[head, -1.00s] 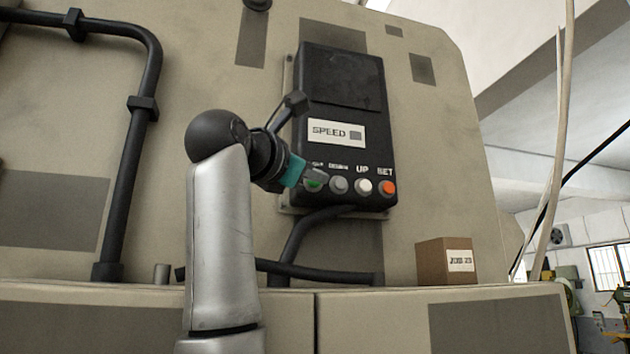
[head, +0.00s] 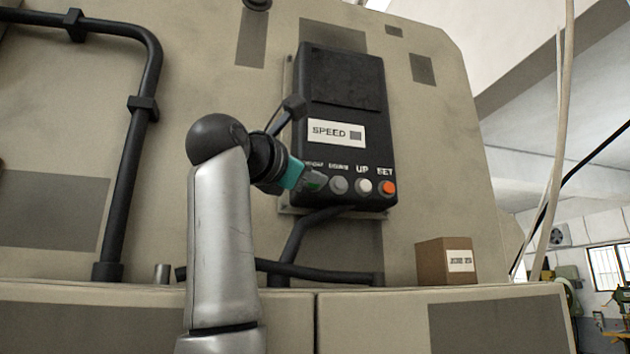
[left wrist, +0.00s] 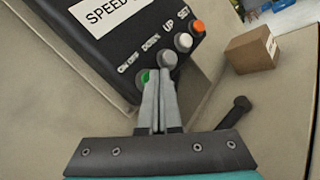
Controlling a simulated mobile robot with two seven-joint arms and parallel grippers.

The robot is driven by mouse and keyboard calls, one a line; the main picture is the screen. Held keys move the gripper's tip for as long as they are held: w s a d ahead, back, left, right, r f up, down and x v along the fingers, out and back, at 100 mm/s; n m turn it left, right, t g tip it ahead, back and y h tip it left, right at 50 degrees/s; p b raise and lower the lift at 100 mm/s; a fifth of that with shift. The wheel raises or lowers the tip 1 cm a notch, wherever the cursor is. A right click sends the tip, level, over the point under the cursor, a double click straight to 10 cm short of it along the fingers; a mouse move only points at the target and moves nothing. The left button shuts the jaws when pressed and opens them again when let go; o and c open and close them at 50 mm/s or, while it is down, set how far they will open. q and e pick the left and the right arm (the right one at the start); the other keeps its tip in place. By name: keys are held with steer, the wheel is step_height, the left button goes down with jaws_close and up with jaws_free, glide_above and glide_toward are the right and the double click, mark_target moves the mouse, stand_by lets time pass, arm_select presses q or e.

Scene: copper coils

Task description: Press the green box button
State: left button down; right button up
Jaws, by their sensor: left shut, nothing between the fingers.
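A black control box (head: 345,130) hangs on the beige machine, with a row of several buttons along its bottom. The green button (left wrist: 144,76), labelled ON/OFF, is leftmost in the row. In the head view my left gripper (head: 318,181) mostly covers it. In the left wrist view my left gripper (left wrist: 159,73) is shut and empty, its tips right at the green button, on the side toward the grey button (left wrist: 168,61). I cannot tell whether the tips touch it or whether it is pushed in. My right gripper is not in view.
A white button (head: 364,186) and an orange button (head: 388,188) sit to the right. A black lever (head: 290,106) stands at the box's left side. A brown carton (head: 445,260) stands on the ledge. A black pipe (head: 145,140) runs at the left.

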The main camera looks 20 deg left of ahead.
arm_select(q)
steer(key=shift+w+a, duration=0.3)
steer(key=shift+w, duration=0.05)
stand_by(0.6)
stand_by(0.3)
steer(key=shift+s+d+b, duration=0.5)
steer(key=shift+s, duration=0.2)
steer(key=s+d, duration=0.1)
steer(key=s+d+b, duration=0.1)
steer(key=s+b, duration=0.1)
steer(key=s, duration=0.1)
steer(key=shift+s+d, duration=0.1)
steer(key=shift+d, duration=0.3)
